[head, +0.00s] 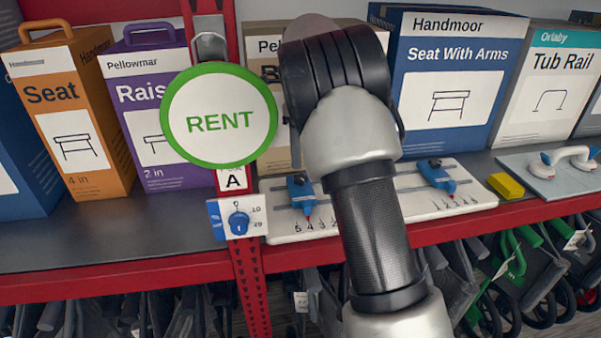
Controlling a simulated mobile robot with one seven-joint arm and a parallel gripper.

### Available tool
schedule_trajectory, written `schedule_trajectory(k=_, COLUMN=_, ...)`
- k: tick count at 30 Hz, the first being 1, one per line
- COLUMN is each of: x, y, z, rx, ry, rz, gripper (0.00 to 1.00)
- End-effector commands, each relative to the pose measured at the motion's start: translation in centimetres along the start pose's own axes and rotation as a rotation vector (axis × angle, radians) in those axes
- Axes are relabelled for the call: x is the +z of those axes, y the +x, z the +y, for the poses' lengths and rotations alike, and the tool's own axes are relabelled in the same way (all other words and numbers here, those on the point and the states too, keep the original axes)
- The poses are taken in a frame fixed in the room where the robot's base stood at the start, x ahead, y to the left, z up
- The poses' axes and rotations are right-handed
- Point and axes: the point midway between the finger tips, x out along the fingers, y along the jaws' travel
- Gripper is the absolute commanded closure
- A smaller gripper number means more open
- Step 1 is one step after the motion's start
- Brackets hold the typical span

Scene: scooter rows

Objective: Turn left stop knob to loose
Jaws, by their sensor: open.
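A white board with metal rails (345,221) lies on the shelf, partly hidden behind my arm. Its left blue stop (300,189) sits on the rails, with a red pointer near the printed figures. Its right blue stop (437,175) sits right of my arm, also with a red pointer. Any knob on the left stop is too small to tell its loose or tight setting. A separate blue dial (239,223) is on a white plate on the red upright. My arm rises through the middle; my gripper is not visible.
A round RENT sign (219,115) hangs left of the left stop. Boxes, including the orange Seat box (68,118) and blue Seat With Arms box (455,85), stand behind. A yellow block (505,186) and white handle (566,159) lie right. Scooter parts crowd below the red shelf edge.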

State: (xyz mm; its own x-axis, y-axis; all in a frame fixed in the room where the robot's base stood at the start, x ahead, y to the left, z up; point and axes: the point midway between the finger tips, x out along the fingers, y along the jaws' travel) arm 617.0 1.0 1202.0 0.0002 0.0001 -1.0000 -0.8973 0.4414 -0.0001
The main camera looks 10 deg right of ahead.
Motion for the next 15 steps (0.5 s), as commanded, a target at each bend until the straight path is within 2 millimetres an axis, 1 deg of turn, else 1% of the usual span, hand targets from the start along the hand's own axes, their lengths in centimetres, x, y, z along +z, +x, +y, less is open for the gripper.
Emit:
schedule_trajectory(k=1, x=0.0, y=1.3, z=0.1, rx=0.004, ry=0.0, rz=0.002, gripper=0.51)
schedule_trajectory(k=6, x=0.0, y=4.3, z=0.1, rx=0.004, ry=0.001, rz=0.001, gripper=0.51)
schedule_trajectory(k=10, x=0.0, y=5.7, z=0.0, rx=0.002, ry=0.001, rz=0.001, gripper=0.51)
schedule_trajectory(k=15, x=0.0, y=6.6, z=0.0, rx=0.001, ry=0.0, rz=0.0, gripper=0.51)
